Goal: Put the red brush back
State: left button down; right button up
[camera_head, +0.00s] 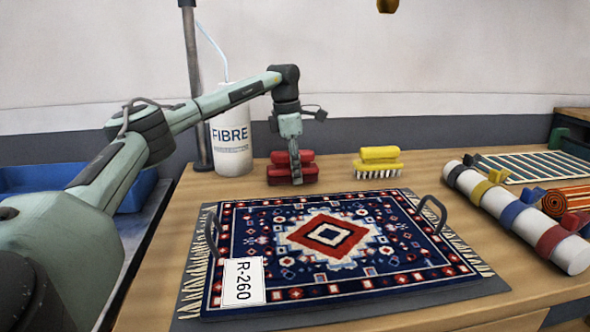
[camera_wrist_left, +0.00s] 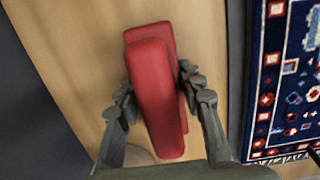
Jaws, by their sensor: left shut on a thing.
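The red brush (camera_head: 308,174) is on the wooden table, behind the patterned rug and left of the yellow brush. My left gripper (camera_head: 296,178) comes down over it from above. In the left wrist view the red brush (camera_wrist_left: 157,95) lies between the two fingers of my left gripper (camera_wrist_left: 157,100), which are shut on its sides. Whether its underside touches the table is hard to tell. My right gripper is in neither view.
A yellow brush (camera_head: 378,164) stands to the right. A white FIBRE bottle (camera_head: 231,150) is behind on the left. The rug (camera_head: 340,240) lies on a dark handled board in front, with an R-260 tag (camera_head: 243,282). A white roll with coloured bands (camera_head: 572,254) lies right. A blue tub (camera_head: 135,197) is left.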

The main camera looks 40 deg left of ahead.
pick_arm(q)
jog(key=shift+f, duration=0.1)
jog(key=c, duration=1)
grip_release()
jog(key=r, duration=0.8)
jog(key=s+r, duration=0.1)
jog(key=r, duration=0.3)
jog(key=shift+s+a+r, duration=0.1)
jog(key=shift+a, duration=0.25)
